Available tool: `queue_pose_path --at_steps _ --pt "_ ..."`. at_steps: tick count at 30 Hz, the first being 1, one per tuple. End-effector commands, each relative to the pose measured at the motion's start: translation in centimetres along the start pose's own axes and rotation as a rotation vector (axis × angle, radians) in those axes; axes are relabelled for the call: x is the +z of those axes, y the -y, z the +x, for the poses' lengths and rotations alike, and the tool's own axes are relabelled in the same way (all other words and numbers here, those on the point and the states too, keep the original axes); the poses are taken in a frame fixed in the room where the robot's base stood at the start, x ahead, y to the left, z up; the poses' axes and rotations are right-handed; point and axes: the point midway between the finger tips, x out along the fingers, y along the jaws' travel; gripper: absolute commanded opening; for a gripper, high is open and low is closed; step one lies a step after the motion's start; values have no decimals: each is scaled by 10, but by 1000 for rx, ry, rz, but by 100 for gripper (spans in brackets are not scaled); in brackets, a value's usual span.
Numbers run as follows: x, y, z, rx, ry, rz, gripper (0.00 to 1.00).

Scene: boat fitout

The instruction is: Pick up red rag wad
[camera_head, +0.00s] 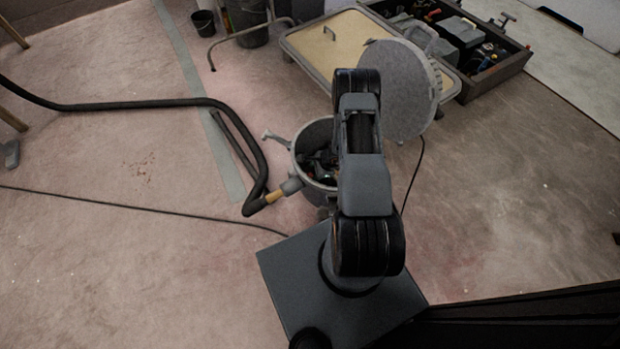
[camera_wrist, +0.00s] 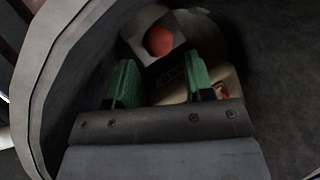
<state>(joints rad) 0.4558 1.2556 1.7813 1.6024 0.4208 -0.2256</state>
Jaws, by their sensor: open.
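A round red thing (camera_wrist: 160,40), which looks like the red rag wad, shows in the wrist view inside a grey drum, against a pale grey surface. My gripper (camera_wrist: 161,77) has two green fingers spread apart with nothing between them. The red wad lies beyond the fingertips, roughly in line with the gap, and apart from them. In the head view the open drum (camera_head: 300,159) stands on the floor behind my arm. My arm hides part of it, and neither the wad nor the gripper can be made out there.
The drum's curved wall surrounds the gripper closely. A round grey lid (camera_head: 398,90) stands raised behind the drum. A black hose (camera_head: 150,103) lies on the floor at left. A tan-topped trolley (camera_head: 335,45) and a tool crate (camera_head: 490,65) stand behind. The left floor is mostly clear.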

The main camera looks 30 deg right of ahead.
Motion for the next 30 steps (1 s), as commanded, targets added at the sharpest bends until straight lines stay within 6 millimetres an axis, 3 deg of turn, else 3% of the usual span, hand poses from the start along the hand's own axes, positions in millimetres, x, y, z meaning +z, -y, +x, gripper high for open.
queue_pose_path --at_steps 12,20,30 --pt "-2 -3 49 0 0 0 48" --pt "1 -4 52 4 3 -3 48" --pt "3 -4 53 4 8 -5 14"
